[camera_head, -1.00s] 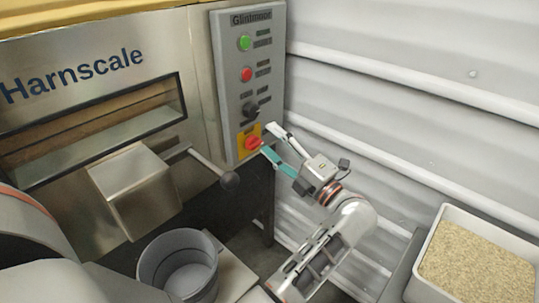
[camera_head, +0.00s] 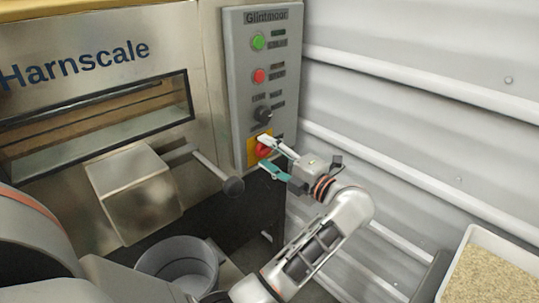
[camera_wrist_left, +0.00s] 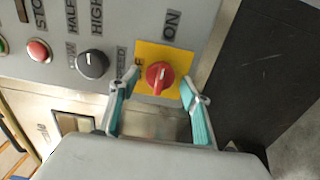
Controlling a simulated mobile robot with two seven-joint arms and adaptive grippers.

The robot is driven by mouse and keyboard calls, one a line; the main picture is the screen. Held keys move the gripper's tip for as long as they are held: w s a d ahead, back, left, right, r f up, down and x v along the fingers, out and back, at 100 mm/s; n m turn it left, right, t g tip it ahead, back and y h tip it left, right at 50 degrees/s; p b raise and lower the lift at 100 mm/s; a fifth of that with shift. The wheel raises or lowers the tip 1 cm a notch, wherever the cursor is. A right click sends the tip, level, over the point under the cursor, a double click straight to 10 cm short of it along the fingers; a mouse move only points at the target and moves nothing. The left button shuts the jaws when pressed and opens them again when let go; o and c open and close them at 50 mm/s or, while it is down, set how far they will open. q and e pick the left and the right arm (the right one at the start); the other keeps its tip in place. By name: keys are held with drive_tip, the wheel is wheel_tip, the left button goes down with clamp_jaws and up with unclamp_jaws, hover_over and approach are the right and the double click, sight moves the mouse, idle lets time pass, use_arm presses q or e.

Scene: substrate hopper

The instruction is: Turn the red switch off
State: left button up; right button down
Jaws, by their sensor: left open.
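The red switch (camera_head: 263,150) is a rotary knob on a yellow plate at the bottom of the grey control panel (camera_head: 236,100). In the wrist view the red knob (camera_wrist_left: 159,77) has a pale mark slanting toward the upper right, roughly to the ON label (camera_wrist_left: 171,24). The label on its other side is partly hidden by a finger. My left gripper (camera_head: 265,154) is open, its two teal-padded fingers (camera_wrist_left: 160,80) on either side of the knob. I cannot tell whether they touch it. My right gripper is not in view.
Above the switch are a black selector knob (camera_head: 263,114), a red button (camera_head: 259,76) and a green button (camera_head: 258,41). A lever with a dark ball end (camera_head: 233,187) sticks out to the left. A grey bucket (camera_head: 150,262) stands below; a substrate bin (camera_head: 481,236) is at right.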

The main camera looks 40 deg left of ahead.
use_arm(q)
drive_tip(key=c, duration=1.1)
drive_tip(key=shift+n, duration=0.3)
drive_tip(key=n, duration=0.4)
drive_tip(key=shift+f+n, duration=0.1)
drive_tip(key=shift+n, duration=0.2)
drive_tip(key=n+b, duration=0.1)
drive_tip(key=n, duration=0.5)
drive_tip(key=n+b, duration=0.2)
drive_tip(key=n, duration=0.4)
drive_tip(key=shift+w+n, duration=0.2)
drive_tip(key=shift+n, duration=0.2)
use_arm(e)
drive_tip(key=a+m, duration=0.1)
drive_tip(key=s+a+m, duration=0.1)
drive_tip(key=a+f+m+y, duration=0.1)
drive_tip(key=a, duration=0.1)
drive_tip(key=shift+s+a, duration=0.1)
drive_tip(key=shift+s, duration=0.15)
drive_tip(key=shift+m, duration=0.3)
